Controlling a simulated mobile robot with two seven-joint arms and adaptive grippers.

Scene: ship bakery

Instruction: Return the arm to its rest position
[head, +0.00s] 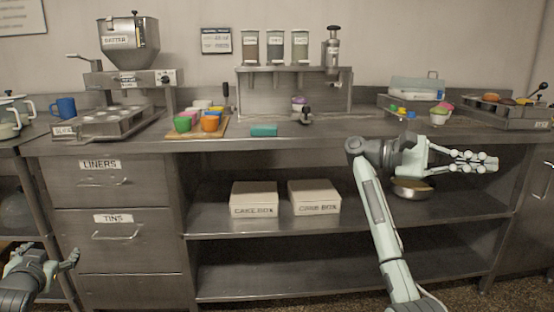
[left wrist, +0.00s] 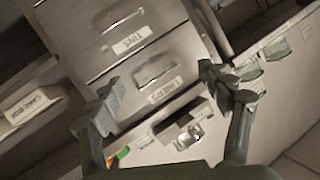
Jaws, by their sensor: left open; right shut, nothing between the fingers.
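My left gripper (head: 70,260) is low at the bottom left of the head view, in front of the drawer cabinet and apart from it. In the left wrist view its two fingers (left wrist: 160,85) are spread apart with nothing held between them. The drawers labelled LINERS (head: 100,165) and TINS (head: 112,218) show beyond them, tilted in that view. My right arm reaches up from the bottom of the head view, and its right gripper (head: 492,162) points right, in front of the counter's front edge at the right. It is shut and empty.
The steel counter (head: 350,140) carries a batter hopper (head: 130,45), a board of colored cups (head: 196,134), a teal block (head: 264,130) and a topping dispenser rack (head: 295,80). A shelf below holds two white boxes (head: 254,199) (head: 314,197) and a metal bowl (head: 412,190) close under my right gripper.

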